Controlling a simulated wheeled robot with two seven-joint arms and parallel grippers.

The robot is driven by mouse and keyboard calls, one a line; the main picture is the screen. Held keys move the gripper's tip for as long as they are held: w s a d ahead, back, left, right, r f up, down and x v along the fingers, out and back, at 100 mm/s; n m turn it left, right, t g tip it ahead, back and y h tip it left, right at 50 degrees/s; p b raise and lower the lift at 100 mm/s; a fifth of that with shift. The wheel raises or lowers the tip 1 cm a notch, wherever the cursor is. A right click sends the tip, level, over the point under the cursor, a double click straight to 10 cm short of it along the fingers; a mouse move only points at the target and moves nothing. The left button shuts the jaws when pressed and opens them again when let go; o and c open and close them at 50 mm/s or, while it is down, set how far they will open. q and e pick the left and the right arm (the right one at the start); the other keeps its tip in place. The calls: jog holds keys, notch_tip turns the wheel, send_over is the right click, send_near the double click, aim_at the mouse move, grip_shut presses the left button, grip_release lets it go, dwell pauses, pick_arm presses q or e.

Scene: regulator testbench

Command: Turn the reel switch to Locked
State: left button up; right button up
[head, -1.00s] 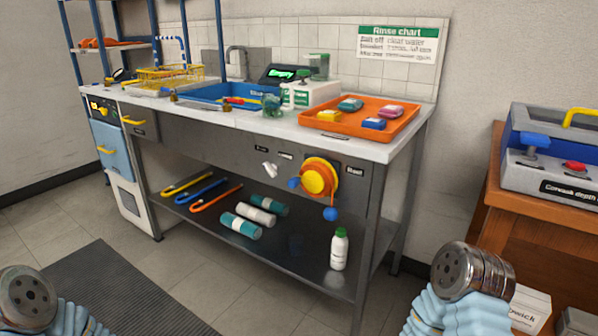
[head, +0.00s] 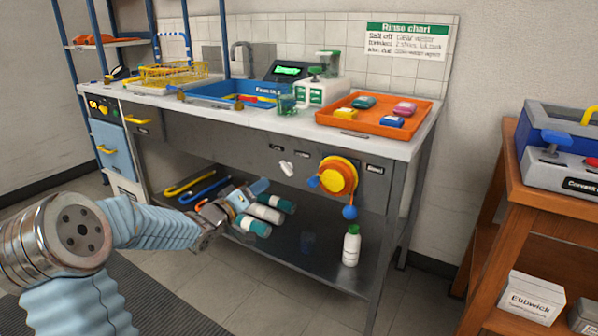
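The white switch lever (head: 287,168) sits on the grey front panel of the bench, left of the reel. It is tilted, and the small labels above it are too small to read. The hose reel (head: 338,177) is orange and yellow with blue knobs. My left gripper (head: 258,191) reaches in from the left, below and left of the switch, in front of the lower shelf. It appears apart from the switch. Its fingers overlap the bottles behind, so I cannot tell whether it is open or shut. My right gripper is out of view.
The bench's lower shelf (head: 300,262) holds rolled bottles, hooked canes and an upright white bottle (head: 351,245). An orange tray (head: 340,122) with several coloured blocks is on top. A wooden stand (head: 530,215) is at the right.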

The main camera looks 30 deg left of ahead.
aim_at(284, 171)
pick_arm(q)
jog(key=w, duration=0.8)
jog(key=w+d, duration=0.1)
jog(key=w, duration=0.3)
jog(key=shift+w, duration=0.25)
jog(key=shift+f, duration=0.1)
grip_shut()
